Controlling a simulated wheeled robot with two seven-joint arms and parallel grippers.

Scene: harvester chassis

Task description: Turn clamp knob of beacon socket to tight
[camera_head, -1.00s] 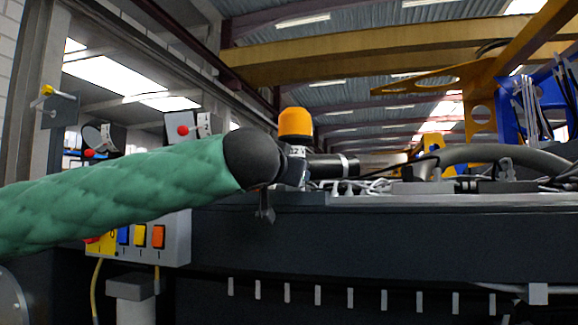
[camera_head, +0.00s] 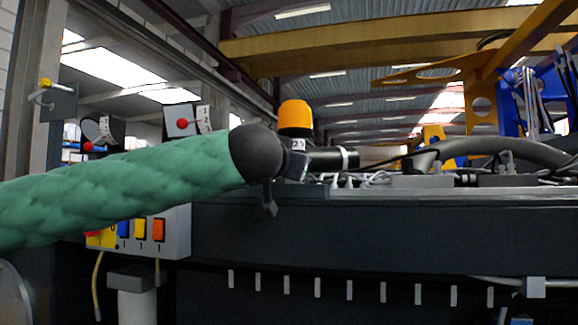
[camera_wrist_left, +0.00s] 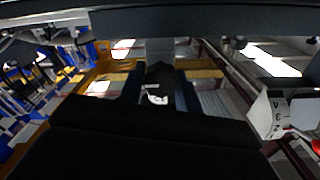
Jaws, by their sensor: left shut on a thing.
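The orange beacon (camera_head: 296,115) stands upright on the edge of the dark chassis (camera_head: 380,235) in the head view. Its socket is mostly hidden behind the black end of my green-sleeved left arm. In the left wrist view, the two fingers of my left gripper (camera_wrist_left: 160,80) are on either side of a dark part with a white mark, apparently the clamp knob (camera_wrist_left: 158,76). The gripper is shut on it. The knob cannot be made out in the head view, and its setting cannot be read. My right gripper is not in view.
A grey switch box (camera_head: 178,228) with coloured rockers is on the left, below my arm. A dark horizontal cylinder (camera_head: 333,159) and cables lie right of the beacon. A box with a red button (camera_head: 182,123) stands behind my arm.

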